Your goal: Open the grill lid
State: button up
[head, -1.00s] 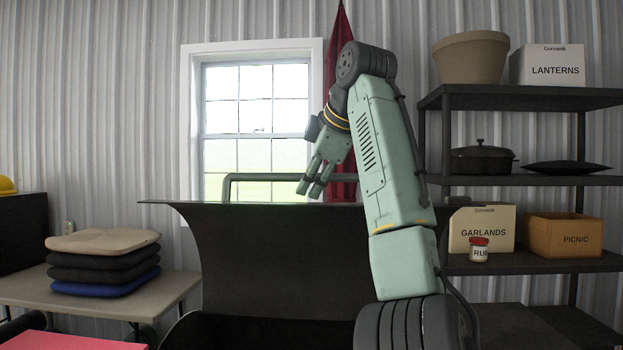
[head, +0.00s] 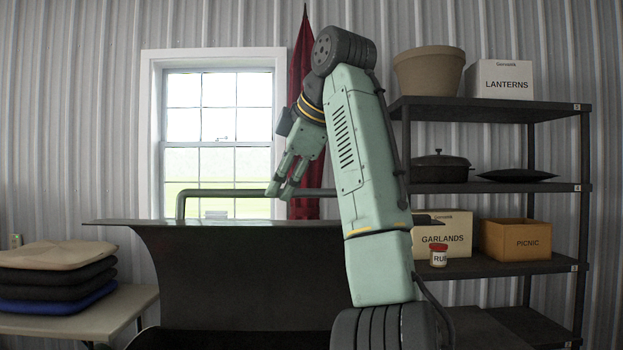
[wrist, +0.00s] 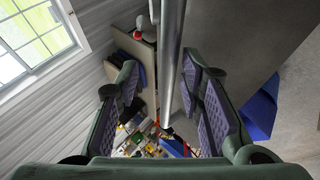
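The grill lid (head: 240,275) is the large dark curved panel low in the middle of the head view. It stands up, with a wide straight top edge. A grey bar handle (head: 215,193) rises behind that edge. My gripper (head: 281,190) points down at the handle, and its fingertips overlap the bar in the picture. In the wrist view the metal handle bar (wrist: 171,60) passes between the two fingers, closer to the right one. My gripper (wrist: 165,100) is open, with a visible gap at the left finger. My arm hides the right part of the lid and handle.
A dark shelf (head: 487,187) with boxes and pots stands on the right. A table (head: 125,303) with stacked cushions (head: 55,277) is on the left. A window (head: 218,120) and a red hanging cloth (head: 303,130) are behind the handle.

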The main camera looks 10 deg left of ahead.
jog(key=s+d, duration=0.6)
jog(key=d, duration=0.1)
jog(key=shift+s+d, duration=0.2)
dwell(0.4)
